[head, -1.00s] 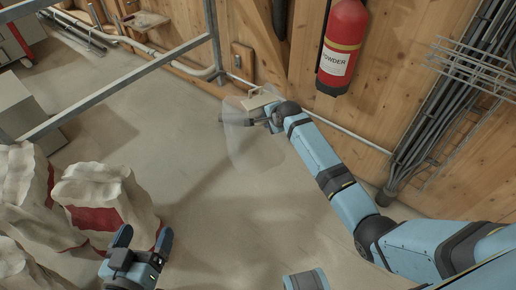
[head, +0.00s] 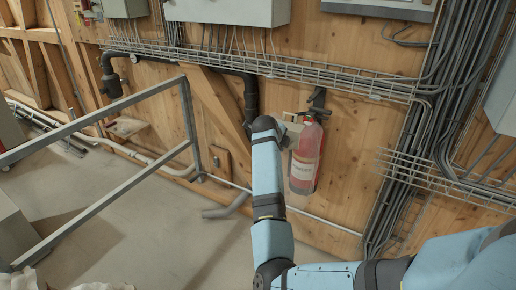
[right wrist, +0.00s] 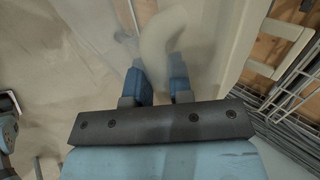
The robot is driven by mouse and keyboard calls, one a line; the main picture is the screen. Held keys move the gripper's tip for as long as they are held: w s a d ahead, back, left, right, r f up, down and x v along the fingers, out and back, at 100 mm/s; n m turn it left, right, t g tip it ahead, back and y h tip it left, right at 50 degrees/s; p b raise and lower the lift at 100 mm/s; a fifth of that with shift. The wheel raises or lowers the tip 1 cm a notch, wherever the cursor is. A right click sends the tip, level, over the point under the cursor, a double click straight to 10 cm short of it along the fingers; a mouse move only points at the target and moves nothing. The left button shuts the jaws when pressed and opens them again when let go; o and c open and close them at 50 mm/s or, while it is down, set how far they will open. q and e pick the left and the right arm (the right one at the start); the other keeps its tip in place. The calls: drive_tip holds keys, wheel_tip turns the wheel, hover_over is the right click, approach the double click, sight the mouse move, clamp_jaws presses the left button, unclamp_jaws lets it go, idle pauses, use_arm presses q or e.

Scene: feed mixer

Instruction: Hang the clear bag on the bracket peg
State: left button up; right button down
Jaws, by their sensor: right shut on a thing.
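The clear bag (head: 304,160) hangs from my right gripper in the head view, a see-through haze in front of the red fire extinguisher. A small beige piece (head: 291,117) shows at its top. In the right wrist view, my right gripper (right wrist: 160,82) is shut on the bag, with the see-through film (right wrist: 205,35) beyond its fingers. In the head view the arm and dark wrist hide these fingers. A dark wall bracket (head: 318,101) stands just right of and above the bag's top; I cannot make out its peg clearly. My left gripper is not in view.
The fire extinguisher (head: 305,152) is on the wooden wall behind the bag. A wire cable tray (head: 330,78) runs above, and a cable bundle (head: 412,165) drops at the right. A grey metal frame (head: 105,118) stands at the left. Floor between is clear.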

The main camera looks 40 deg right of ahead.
drive_tip(key=shift+s+r+m, duration=0.3)
drive_tip(key=shift+r, duration=0.05)
drive_tip(key=shift+d, duration=0.1)
drive_tip(key=shift+f, duration=0.1)
drive_tip(key=shift+w+d+b, duration=0.2)
drive_tip(key=shift+d+b, duration=0.1)
drive_tip(key=shift+d, duration=0.05)
drive_tip(key=shift+w+d+b, duration=0.4)
drive_tip(key=shift+w+d, duration=0.1)
drive_tip(key=shift+d, duration=0.55)
drive_tip(key=shift+w+d+b, duration=0.35)
drive_tip(key=shift+w+d, duration=0.1)
drive_tip(key=shift+d, duration=0.65)
drive_tip(key=shift+w+d+b, duration=0.4)
drive_tip(key=shift+w+d, duration=0.1)
drive_tip(key=shift+d, duration=0.55)
drive_tip(key=w+d+f+b, duration=0.1)
drive_tip(key=w+d+b, duration=0.3)
drive_tip(key=d, duration=0.5)
drive_tip(key=shift+w+b, duration=0.15)
drive_tip(key=shift+b, duration=0.45)
